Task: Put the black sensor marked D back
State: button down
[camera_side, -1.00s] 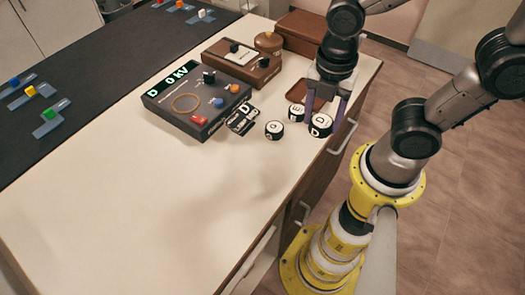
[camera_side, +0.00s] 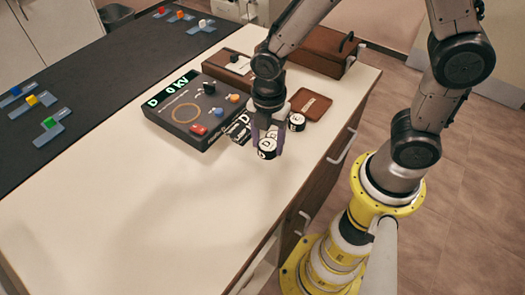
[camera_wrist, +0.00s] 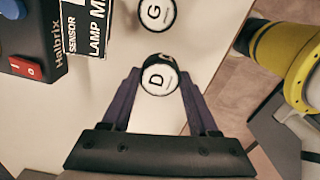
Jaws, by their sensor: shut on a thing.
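The black sensor marked D (camera_side: 267,153) has a white top with a dark letter. My gripper (camera_side: 267,138) is shut around it at the right front of the bench, by the control box. In the wrist view the D sensor (camera_wrist: 159,79) sits between the two purple fingers. A similar sensor (camera_side: 297,122) stands just right of my gripper. The wrist view shows a sensor marked G (camera_wrist: 156,13) ahead of the D sensor, apart from it. I cannot tell whether the D sensor touches the bench.
The control box (camera_side: 180,120) displays D and 0 kV.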

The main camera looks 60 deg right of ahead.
aim_at(262, 153)
jog(key=shift+w+a+f, duration=0.15)
jog(key=shift+w+f, duration=0.25)
jog(key=shift+f, duration=0.05)
jog(key=shift+w+f, duration=0.2)
jog(key=shift+f, duration=1.6)
jog(key=shift+f, duration=0.2)
jog(key=shift+c, duration=0.8)
grip_release()
jog(key=shift+r, duration=0.15)
